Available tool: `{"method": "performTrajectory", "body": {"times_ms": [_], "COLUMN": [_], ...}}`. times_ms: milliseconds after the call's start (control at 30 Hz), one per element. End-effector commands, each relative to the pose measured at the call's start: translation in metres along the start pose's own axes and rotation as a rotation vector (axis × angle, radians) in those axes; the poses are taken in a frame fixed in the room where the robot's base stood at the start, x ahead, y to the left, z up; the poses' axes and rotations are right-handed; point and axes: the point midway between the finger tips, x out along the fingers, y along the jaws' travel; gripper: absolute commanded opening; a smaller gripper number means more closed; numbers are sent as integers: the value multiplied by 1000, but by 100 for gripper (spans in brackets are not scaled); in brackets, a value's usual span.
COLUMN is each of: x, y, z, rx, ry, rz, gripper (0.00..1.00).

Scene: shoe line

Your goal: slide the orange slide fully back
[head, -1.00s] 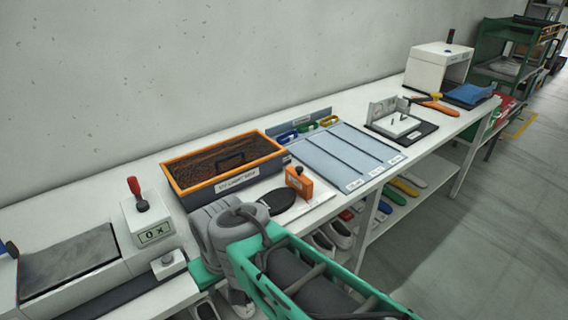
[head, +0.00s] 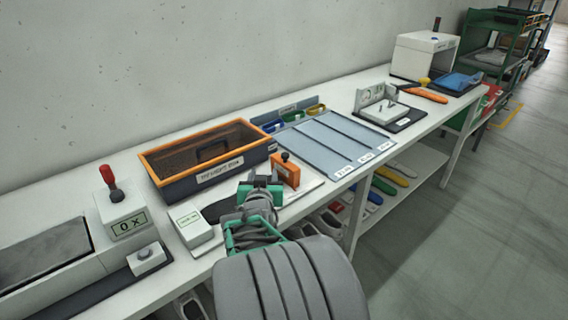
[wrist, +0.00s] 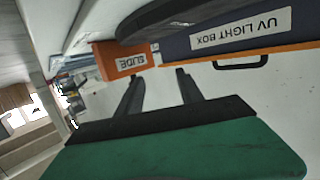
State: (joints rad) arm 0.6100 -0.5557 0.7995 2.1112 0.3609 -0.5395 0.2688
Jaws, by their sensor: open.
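The orange slide (head: 286,172) is a small upright block with a dark knob on top. It stands on a white board (head: 305,188) just in front of the UV light box's right end. In the wrist view its label reads "SLIDE" (wrist: 122,62). My gripper (head: 262,182) is open and empty, just left of the slide in the head view. In the wrist view my gripper's two dark fingers (wrist: 160,76) point toward the gap beside the slide, apart from it as far as I can tell. My arm hides part of the board.
The UV light box (head: 207,160), orange-rimmed, stands close behind my gripper. A black sole-shaped pad (head: 217,209) lies to its left, beside a small white labelled box (head: 190,226). A grey panel rack (head: 335,143) lies right of the slide.

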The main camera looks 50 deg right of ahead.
Motion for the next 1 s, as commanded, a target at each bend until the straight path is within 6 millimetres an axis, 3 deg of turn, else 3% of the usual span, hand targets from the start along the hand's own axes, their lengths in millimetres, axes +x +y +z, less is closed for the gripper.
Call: {"method": "performTrajectory", "body": {"times_ms": [33,100,200,633,933,1000], "x": [7,10,12,79,86,86], "y": [24,44,55,60,60,60], "z": [2,-6,-12,-28,-29,-29], "rx": [3,1,-2,-2,-3,-3], "ry": [70,149,200,204,205,205], "rz": [40,69,85,83,81,81], "gripper": [44,44,44,44,44,40]}}
